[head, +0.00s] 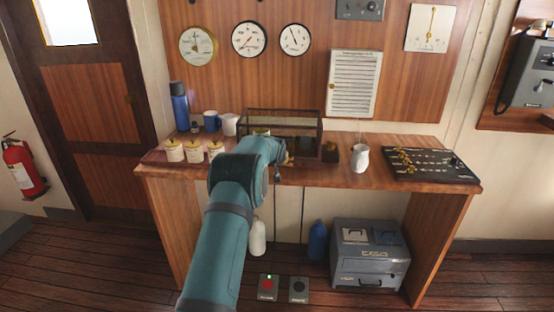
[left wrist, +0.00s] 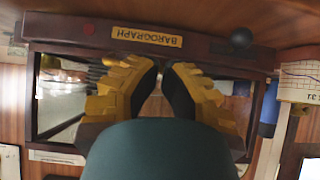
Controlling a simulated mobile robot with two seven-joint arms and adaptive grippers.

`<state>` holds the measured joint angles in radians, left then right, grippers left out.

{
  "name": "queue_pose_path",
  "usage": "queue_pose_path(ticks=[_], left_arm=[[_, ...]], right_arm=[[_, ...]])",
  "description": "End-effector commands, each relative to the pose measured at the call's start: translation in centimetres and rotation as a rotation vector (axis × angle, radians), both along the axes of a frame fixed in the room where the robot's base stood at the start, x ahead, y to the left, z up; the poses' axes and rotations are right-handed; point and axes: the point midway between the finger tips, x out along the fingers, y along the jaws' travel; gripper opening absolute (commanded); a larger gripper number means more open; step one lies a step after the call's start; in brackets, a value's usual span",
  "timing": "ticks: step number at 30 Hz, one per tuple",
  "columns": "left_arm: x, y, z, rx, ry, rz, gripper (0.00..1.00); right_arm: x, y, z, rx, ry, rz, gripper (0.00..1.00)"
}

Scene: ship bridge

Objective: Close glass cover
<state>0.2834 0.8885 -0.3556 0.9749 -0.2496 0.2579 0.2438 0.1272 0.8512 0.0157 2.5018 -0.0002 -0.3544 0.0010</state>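The glass cover (head: 300,122) is a dark-framed glass case on the desk, left of its middle. A brass "BAROGRAPH" plate (left wrist: 147,38) shows upside down on its wooden front in the left wrist view. I cannot tell how far the cover is open. My left arm reaches up over the desk's front edge. My left gripper (left wrist: 162,68) has yellow fingers with dark pads, in front of the case below the plate in that picture. The fingertips are almost together, with nothing seen between them. Contact with the case cannot be told. My right gripper is not in view.
White tins (head: 194,152) with yellow lids, a blue mug (head: 211,120) and a blue flask (head: 180,106) stand left of the case. The desk between jug and panel is clear.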

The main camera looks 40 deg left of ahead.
Motion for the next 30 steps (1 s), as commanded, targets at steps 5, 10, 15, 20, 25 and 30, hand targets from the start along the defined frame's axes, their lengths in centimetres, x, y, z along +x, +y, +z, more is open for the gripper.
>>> queue_pose_path(ticks=[5,10,15,20,25,30], left_arm=[[0.0,0.0,0.5,0.001,-0.001,0.0,0.0],[-0.4,0.0,2.9,0.0,-0.003,0.0,0.0],[-1.5,-0.7,3.4,-0.001,0.003,-0.003,0.0],[-3.1,-1.6,2.3,-0.001,0.003,-0.003,0.0],[-4.9,-2.7,1.1,-0.001,0.002,-0.003,0.0],[-6.6,-3.7,-0.1,-0.001,0.003,-0.001,0.0]], right_arm=[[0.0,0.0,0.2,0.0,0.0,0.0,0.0],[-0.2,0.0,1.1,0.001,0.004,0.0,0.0],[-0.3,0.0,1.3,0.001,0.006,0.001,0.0],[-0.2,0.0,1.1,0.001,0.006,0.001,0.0],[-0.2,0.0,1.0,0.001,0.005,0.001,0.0],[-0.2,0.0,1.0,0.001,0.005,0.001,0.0]])
